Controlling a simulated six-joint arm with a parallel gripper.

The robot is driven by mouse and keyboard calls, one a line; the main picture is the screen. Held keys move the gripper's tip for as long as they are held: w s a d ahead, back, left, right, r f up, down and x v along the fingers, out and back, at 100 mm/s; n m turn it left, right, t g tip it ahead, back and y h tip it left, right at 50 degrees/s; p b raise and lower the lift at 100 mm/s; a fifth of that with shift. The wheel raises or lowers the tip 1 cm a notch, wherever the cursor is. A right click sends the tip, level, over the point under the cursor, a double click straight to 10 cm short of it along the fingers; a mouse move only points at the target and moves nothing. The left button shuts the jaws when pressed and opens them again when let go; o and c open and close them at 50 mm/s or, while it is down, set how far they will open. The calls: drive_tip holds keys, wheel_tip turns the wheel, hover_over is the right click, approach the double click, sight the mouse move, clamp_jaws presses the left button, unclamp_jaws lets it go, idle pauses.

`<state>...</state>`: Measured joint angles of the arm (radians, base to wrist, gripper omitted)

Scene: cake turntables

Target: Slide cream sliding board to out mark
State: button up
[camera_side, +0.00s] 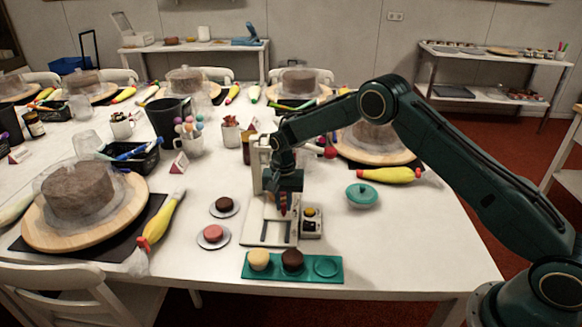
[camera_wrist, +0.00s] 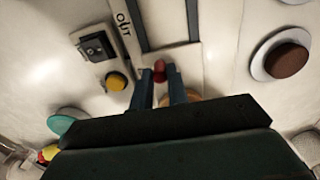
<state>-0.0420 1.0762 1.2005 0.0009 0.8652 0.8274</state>
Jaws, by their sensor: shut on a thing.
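The cream sliding board (camera_wrist: 184,62) shows in the wrist view around a small red knob (camera_wrist: 159,72), beside the dark rails. Its full outline is hard to tell from the cream base (camera_side: 262,240). My gripper (camera_wrist: 161,78) is shut on the red knob, with one dark finger on each side. In the side view my gripper (camera_side: 283,207) points down over the cream stand and hides most of the board. The black OUT mark (camera_wrist: 125,22) is printed left of the rails in the wrist view.
A switch box with a yellow button (camera_side: 310,217) stands right of the base. A green tray (camera_side: 326,268) with two small cakes lies in front. Plates with a pink cake (camera_side: 213,235) and a brown cake (camera_side: 224,205) are left.

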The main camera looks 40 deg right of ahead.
drive_tip(key=shift+s+a, duration=3.2)
drive_tip(key=shift+a, duration=0.2)
drive_tip(key=shift+s, duration=0.15)
drive_tip(key=o, duration=0.8)
drive_tip(key=shift+d+r, duration=0.1)
drive_tip(key=shift+r, duration=0.05)
wheel_tip(320, 180, up, 7)
